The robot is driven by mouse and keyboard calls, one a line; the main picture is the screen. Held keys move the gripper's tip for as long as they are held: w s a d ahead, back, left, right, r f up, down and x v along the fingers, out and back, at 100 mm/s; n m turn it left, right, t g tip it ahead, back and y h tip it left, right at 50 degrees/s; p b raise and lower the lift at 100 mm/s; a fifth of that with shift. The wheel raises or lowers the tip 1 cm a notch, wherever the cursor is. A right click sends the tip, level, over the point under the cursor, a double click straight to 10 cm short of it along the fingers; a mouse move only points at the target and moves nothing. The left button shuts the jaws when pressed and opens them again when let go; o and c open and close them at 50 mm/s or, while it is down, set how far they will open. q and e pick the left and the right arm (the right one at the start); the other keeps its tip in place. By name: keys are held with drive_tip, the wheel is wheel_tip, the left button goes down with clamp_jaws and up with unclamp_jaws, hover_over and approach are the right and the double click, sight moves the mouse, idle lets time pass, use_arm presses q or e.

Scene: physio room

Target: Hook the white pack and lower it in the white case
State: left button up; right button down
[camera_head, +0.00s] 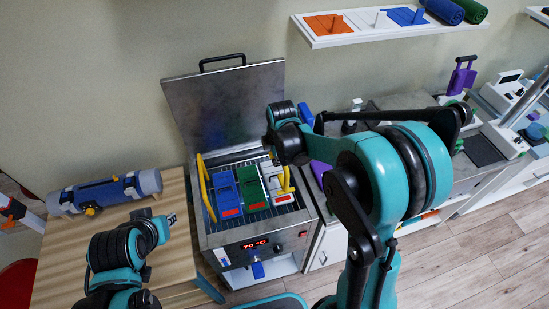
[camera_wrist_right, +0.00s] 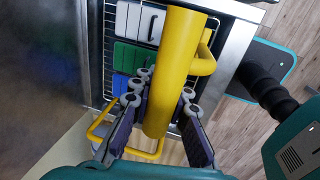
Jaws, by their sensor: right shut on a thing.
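The white pack (camera_head: 274,185) sits in the open steel tank (camera_head: 202,228), at the right of the green pack (camera_head: 250,188) and the blue pack (camera_head: 226,192). In the right wrist view the white pack (camera_wrist_right: 138,22) has a dark handle and lies beyond my gripper. My right gripper (camera_wrist_right: 170,120) is shut on a thick yellow bar (camera_wrist_right: 176,60), apparently the hook tool, above the tank. Its lower end is out of sight, so contact with the pack cannot be told. My left gripper (camera_head: 150,215) is by the wooden table; its jaws are unclear. I cannot single out the white case.
The tank's lid (camera_head: 225,100) stands raised behind. Yellow handles (camera_head: 206,188) rise at the tank's sides. A blue roll (camera_head: 105,192) lies on the wooden table (camera_head: 60,265). White equipment (camera_head: 505,138) stands on the right counter. A wall shelf (camera_head: 385,30) hangs above.

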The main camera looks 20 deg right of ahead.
drive_tip(key=shift+f+b, duration=2.85)
drive_tip(key=shift+f, duration=1.45)
drive_tip(key=w, duration=0.7)
drive_tip(key=shift+w+a+b, duration=0.15)
drive_tip(key=shift+a+b, duration=0.05)
drive_tip(key=shift+b, duration=0.1)
drive_tip(key=shift+r, duration=0.2)
drive_tip(key=shift+r+p, duration=1.05)
drive_tip(key=shift+r, duration=0.5)
wheel_tip(320, 180, up, 9)
drive_tip(key=p, duration=0.5)
drive_tip(key=shift+p, duration=0.3)
drive_tip(key=shift+d, duration=0.15)
